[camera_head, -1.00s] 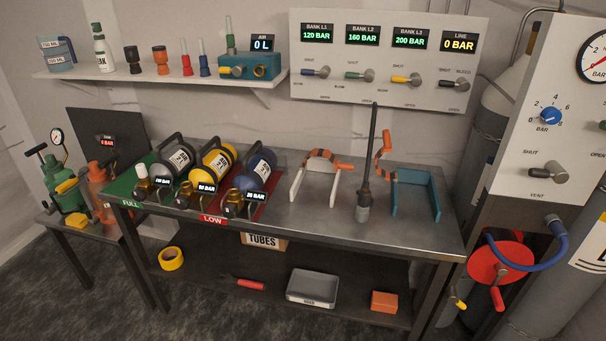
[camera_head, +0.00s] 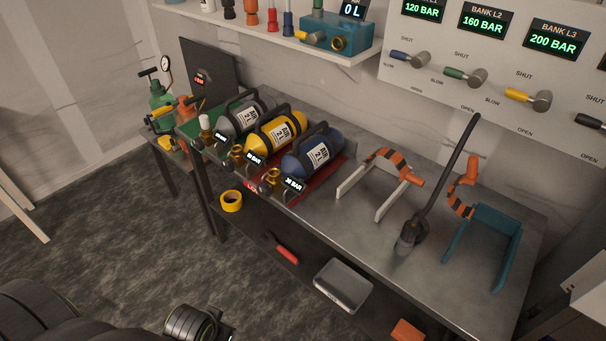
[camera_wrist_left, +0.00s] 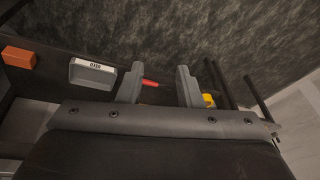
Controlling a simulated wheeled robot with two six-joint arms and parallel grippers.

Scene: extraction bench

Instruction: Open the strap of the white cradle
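The white cradle (camera_head: 352,186) stands on the steel bench. Its orange-and-black strap (camera_head: 385,158) arches over the top from side to side, with an orange handle (camera_head: 414,179) at the right end. No cylinder lies in it. My left gripper (camera_wrist_left: 158,85) shows in the left wrist view with its two fingers apart and nothing between them. It points over the lower shelf and floor, away from the white cradle, which is outside that view. In the head view only dark parts of my arm show at the bottom left. My right gripper is not in view.
A teal cradle (camera_head: 485,232) with its strap (camera_head: 462,190) raised stands to the right. Grey, yellow (camera_head: 275,132) and blue (camera_head: 312,152) cylinders lie left. A grey tray (camera_head: 343,286) is on the lower shelf.

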